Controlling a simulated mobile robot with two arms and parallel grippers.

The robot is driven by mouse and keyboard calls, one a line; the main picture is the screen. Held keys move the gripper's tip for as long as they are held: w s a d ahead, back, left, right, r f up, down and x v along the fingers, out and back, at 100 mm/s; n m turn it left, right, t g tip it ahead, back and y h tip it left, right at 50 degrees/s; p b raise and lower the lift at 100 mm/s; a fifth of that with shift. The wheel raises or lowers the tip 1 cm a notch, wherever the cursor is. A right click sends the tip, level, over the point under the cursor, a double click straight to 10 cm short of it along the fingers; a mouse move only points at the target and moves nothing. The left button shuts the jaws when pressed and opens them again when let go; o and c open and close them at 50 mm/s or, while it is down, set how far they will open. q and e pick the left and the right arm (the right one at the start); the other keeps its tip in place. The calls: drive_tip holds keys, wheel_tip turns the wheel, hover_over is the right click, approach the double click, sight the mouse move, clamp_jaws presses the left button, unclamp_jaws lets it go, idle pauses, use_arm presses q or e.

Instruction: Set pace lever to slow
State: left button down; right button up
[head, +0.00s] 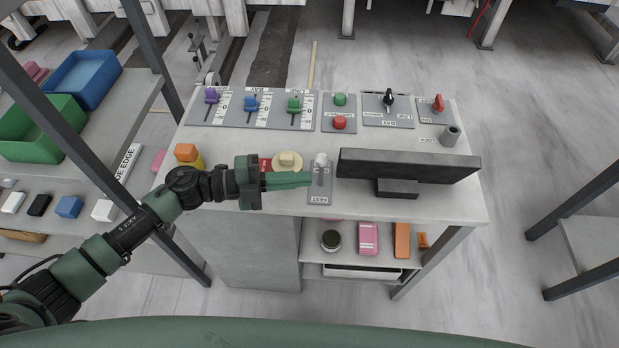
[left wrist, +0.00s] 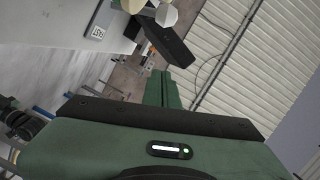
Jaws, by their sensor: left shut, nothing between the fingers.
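The pace lever (head: 321,159) has a pale knob and stands on a small grey plate (head: 320,190) marked FAST at its near end. The knob is at the plate's far end, away from the FAST mark; any label there is hidden or unreadable. My left gripper (head: 310,179) comes in from the left with its green fingers shut and empty. Its tips are beside the plate, nearer than the knob; I cannot tell whether they touch the lever. In the left wrist view the shut fingers (left wrist: 161,88) point up towards a pale knob (left wrist: 166,15). My right gripper is not in view.
A black screen (head: 408,164) stands just right of the lever. A cream round knob (head: 287,161) is just left, behind my fingers. Purple (head: 211,97), blue (head: 251,103) and green (head: 294,104) sliders line the far edge, with buttons (head: 339,122) and switches (head: 388,98) to their right.

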use_arm(q)
drive_tip(key=w+b+v, duration=0.1)
drive_tip(key=b+v, duration=0.1)
drive_tip(key=v, duration=0.5)
drive_tip(key=shift+a+f, duration=0.25)
drive_tip(key=shift+a, duration=0.1)
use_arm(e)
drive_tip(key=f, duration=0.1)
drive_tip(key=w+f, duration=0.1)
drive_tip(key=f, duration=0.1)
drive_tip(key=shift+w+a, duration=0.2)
use_arm(q)
drive_tip(key=shift+s, duration=0.1)
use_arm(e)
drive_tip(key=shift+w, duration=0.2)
